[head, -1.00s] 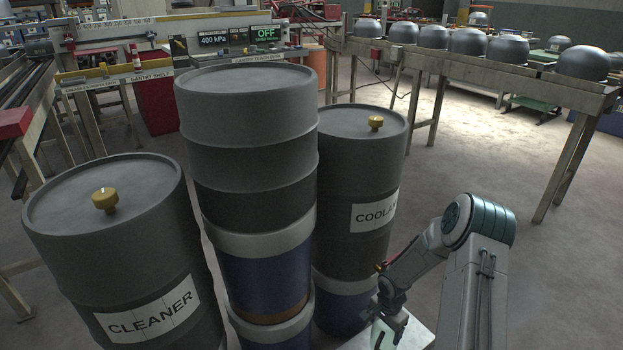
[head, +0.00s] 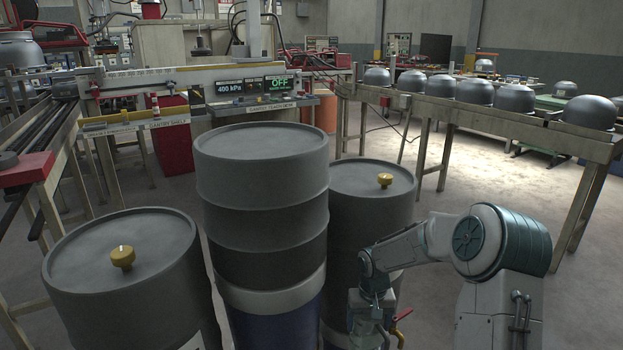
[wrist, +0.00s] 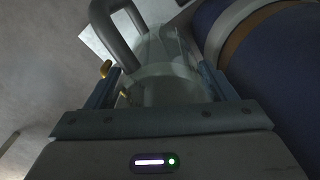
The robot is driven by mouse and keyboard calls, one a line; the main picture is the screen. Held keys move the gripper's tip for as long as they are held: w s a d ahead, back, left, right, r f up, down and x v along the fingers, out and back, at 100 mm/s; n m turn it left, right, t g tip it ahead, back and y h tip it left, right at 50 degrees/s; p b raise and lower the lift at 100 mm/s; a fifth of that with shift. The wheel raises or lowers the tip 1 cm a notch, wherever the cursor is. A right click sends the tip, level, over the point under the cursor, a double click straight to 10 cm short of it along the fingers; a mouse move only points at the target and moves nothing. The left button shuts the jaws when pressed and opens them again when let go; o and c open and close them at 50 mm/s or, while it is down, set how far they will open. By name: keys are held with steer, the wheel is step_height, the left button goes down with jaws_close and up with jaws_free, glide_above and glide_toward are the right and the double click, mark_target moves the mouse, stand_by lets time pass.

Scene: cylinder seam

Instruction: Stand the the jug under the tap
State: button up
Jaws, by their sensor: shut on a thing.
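The jug (wrist: 165,72) is clear, with a thick grey handle (wrist: 122,35). In the wrist view it lies between the two fingers of my gripper (wrist: 160,84), which is shut on it. In the head view my gripper (head: 369,335) is low at the bottom edge, in front of the right-hand drum, and the jug is mostly hidden there. A tap with a red lever (head: 401,315) and brass body shows just right of my gripper. Its spout and the gap between jug and tap cannot be made out.
A tall grey-and-blue drum stack (head: 262,180) stands in the middle, with a brass-capped drum (head: 370,195) to its right and another (head: 120,260) to its left. In the wrist view a blue drum (wrist: 270,80) is close on the right. Open floor (head: 480,190) lies behind my arm.

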steer(key=s+r+p, duration=0.4)
steer(key=r+p, duration=0.8)
steer(key=s+r+p, duration=0.4)
steer(key=r+p, duration=0.8)
steer(key=p, duration=0.1)
steer(key=shift+p, duration=0.3)
steer(key=shift+f, duration=0.1)
